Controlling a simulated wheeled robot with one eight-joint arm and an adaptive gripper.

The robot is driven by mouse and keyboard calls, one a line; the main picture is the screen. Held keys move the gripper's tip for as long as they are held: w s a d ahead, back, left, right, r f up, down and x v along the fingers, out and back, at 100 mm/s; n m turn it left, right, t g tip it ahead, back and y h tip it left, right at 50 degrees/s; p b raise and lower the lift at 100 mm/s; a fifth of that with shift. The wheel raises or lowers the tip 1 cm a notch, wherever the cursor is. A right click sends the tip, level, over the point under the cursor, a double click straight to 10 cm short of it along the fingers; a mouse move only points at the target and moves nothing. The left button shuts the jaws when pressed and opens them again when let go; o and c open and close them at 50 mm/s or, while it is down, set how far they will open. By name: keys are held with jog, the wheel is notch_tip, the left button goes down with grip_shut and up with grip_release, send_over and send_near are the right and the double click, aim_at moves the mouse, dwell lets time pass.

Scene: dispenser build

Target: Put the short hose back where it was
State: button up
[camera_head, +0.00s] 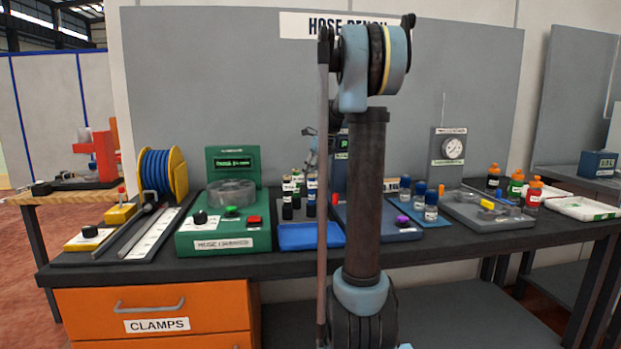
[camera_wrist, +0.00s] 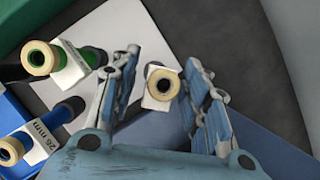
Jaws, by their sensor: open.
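In the wrist view my gripper (camera_wrist: 163,75) is open, with one finger on each side of a cream-ended piece (camera_wrist: 163,84) that carries a white label. It looks like a hose seen end-on; I cannot tell its colour or whether the fingers touch it. To the left are a green hose (camera_wrist: 85,58) and a blue hose (camera_wrist: 58,118) labelled 26 mm, both with cream ends. In the head view several labelled hoses (camera_head: 311,196) stand upright behind a blue tray (camera_head: 310,236). My arm hides most of my gripper there. I cannot tell which hose is the short one.
A green machine (camera_head: 223,242) with buttons stands left of the hoses. Blue-capped bottles (camera_head: 431,208), a grey tray (camera_head: 497,221) and a gauge (camera_head: 452,147) are to the right. A yellow reel of blue hose (camera_head: 162,172) is at the left. The bench is crowded.

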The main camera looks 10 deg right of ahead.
jog(key=v, duration=1)
jog(key=shift+r, duration=0.3)
jog(key=shift+s+d, duration=0.1)
jog(key=shift+s, duration=0.05)
